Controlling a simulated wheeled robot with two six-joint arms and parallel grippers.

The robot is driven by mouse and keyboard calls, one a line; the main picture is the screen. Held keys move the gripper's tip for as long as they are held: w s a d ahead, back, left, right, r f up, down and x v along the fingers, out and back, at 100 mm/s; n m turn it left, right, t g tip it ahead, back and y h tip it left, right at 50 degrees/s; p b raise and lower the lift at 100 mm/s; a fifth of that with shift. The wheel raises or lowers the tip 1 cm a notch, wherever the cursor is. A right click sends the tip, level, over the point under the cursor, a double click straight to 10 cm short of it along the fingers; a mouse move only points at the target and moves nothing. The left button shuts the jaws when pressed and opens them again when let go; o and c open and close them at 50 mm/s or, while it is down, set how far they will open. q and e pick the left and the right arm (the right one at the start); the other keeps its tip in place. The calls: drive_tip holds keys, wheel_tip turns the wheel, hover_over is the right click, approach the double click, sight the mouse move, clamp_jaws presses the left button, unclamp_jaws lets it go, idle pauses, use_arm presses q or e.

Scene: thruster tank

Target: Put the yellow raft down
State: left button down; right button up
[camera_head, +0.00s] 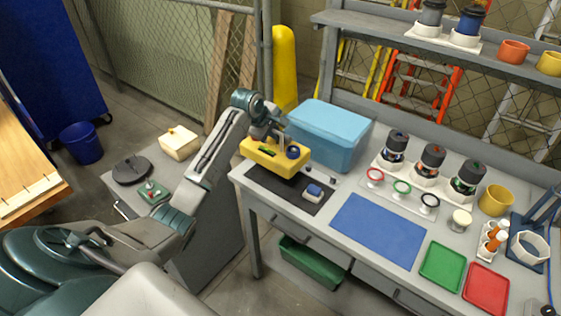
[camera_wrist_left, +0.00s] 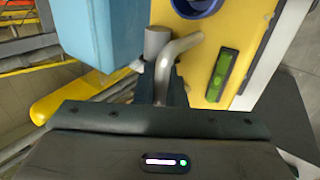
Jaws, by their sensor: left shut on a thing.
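The yellow raft (camera_head: 272,158) is a yellow block with a dark blue round part and a green strip on top. It is at the left end of the workbench, over or on a black mat (camera_head: 262,188); I cannot tell whether it touches. My left gripper (camera_head: 280,143) is above the raft, shut on its grey bent handle. In the left wrist view the handle (camera_wrist_left: 175,55) is between the jaws, with the raft (camera_wrist_left: 222,62) beyond. My right gripper is not in view.
A light blue bin (camera_head: 328,135) stands just behind the raft. A small blue-and-white block (camera_head: 313,192) lies on the mat's right part. A blue mat (camera_head: 378,230) is clear. Green (camera_head: 442,266) and red (camera_head: 486,288) trays are farther right.

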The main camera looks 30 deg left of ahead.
sight(272, 146)
use_arm(q)
wheel_tip(272, 146, down, 6)
drive_tip(key=shift+f+p, duration=0.25)
drive_tip(key=shift+p, duration=0.7)
drive_tip(key=shift+f, duration=0.3)
drive_tip(key=c, duration=1.5)
unclamp_jaws()
drive_tip(key=shift+f, duration=0.1)
drive_tip(key=b+v, duration=0.2)
drive_tip(key=v, duration=0.9)
drive_tip(key=shift+b, duration=0.35)
drive_tip(key=shift+s+r, duration=0.3)
drive_tip(key=shift+r, duration=0.2)
